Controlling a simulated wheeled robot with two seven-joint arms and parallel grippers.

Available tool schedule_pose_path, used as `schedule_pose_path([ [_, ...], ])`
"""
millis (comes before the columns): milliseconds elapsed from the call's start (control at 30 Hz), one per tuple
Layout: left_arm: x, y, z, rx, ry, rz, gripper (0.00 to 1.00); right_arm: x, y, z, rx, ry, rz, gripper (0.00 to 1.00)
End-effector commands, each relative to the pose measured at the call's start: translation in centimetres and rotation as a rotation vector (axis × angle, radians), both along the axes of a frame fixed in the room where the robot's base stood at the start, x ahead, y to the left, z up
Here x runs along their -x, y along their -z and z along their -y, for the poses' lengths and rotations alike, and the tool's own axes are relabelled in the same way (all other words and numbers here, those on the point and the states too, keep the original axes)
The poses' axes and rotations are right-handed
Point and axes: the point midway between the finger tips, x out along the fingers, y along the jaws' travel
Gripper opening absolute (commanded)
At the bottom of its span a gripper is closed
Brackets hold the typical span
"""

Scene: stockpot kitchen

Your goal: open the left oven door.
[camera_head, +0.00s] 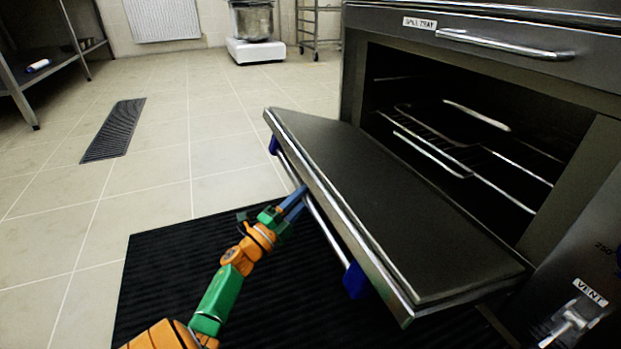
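The oven door (375,195) is hinged along its bottom edge and stands partly open, tilted outward and down from the oven's mouth. Its bar handle (327,232) runs along the outer face near the free edge, between two blue end mounts. My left gripper (299,199) reaches up from the lower left. Its blue fingers lie close together across the handle bar and seem shut on it; the tips are partly lost against the door's edge. My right gripper is not in view.
The dark oven cavity shows wire racks (465,150). Above it is a drawer handle (505,45) under a "SPILL TRAY" label; a vent knob (570,325) is lower right. A black mat (200,265) lies below the door. Tiled floor at left is mostly clear, with a drain grate (114,130).

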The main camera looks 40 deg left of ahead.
Motion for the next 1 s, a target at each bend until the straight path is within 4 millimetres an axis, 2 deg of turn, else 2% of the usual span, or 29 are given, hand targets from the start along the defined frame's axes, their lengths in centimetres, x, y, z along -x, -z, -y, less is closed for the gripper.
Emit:
schedule_pose_path([
  [33,-0.1,1.1,-0.1,0.017,-0.003,0.025,0.0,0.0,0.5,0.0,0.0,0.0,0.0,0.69],
  [100,0.0,1.9,0.0,0.015,0.0,0.032,0.0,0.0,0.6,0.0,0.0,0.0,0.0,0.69],
  [333,-0.1,4.1,0.0,0.012,0.002,0.03,0.0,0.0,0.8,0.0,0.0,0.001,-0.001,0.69],
  [533,-0.1,4.9,0.1,0.01,0.003,0.03,0.0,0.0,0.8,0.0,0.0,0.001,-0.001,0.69],
  [900,-0.1,4.9,0.1,0.008,0.006,0.032,0.0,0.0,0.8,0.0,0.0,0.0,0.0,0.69],
  [933,-0.1,4.9,0.1,0.008,0.006,0.032,0.36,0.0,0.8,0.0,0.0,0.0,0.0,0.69],
  [1000,-0.1,4.9,0.1,0.009,0.005,0.032,0.55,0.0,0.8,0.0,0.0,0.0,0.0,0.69],
])
